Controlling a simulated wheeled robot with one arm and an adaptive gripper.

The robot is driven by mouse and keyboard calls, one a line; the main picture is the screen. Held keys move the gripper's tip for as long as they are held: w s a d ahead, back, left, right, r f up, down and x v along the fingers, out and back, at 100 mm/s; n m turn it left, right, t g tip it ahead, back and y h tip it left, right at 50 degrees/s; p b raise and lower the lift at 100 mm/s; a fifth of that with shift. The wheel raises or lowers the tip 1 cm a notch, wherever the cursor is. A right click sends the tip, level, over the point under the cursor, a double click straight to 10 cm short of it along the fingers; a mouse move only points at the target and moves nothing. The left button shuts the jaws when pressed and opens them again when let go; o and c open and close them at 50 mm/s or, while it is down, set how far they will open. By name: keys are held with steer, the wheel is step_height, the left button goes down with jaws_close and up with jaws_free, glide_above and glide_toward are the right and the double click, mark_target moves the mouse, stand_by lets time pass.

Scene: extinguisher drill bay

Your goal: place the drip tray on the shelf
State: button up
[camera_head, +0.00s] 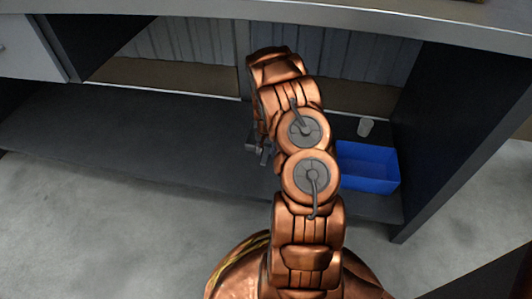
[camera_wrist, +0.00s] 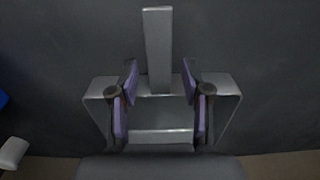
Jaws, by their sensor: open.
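The drip tray (camera_wrist: 157,50) shows in the wrist view as a grey, shallow, square-cornered piece with a straight bar like a handle pointing up the picture. It is over the dark shelf (camera_head: 130,135); whether it rests flat on it I cannot tell. My gripper (camera_wrist: 160,92) is open above the tray's middle, its two purple-padded fingers apart on either side of the bar's line, with no clear grip on it. In the head view my gripper (camera_head: 262,150) is mostly hidden behind my copper arm, and the tray is hardly visible there.
A blue bin (camera_head: 368,182) stands on the shelf to the right, with a small pale cup (camera_head: 366,127) behind it. A dark side panel (camera_head: 455,120) closes the right end. A grey top (camera_head: 300,14) overhangs the shelf. The shelf's left part is bare.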

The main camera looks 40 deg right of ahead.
step_height(320, 180, up, 6)
steer(key=shift+f+p, duration=0.15)
steer(key=shift+p, duration=0.75)
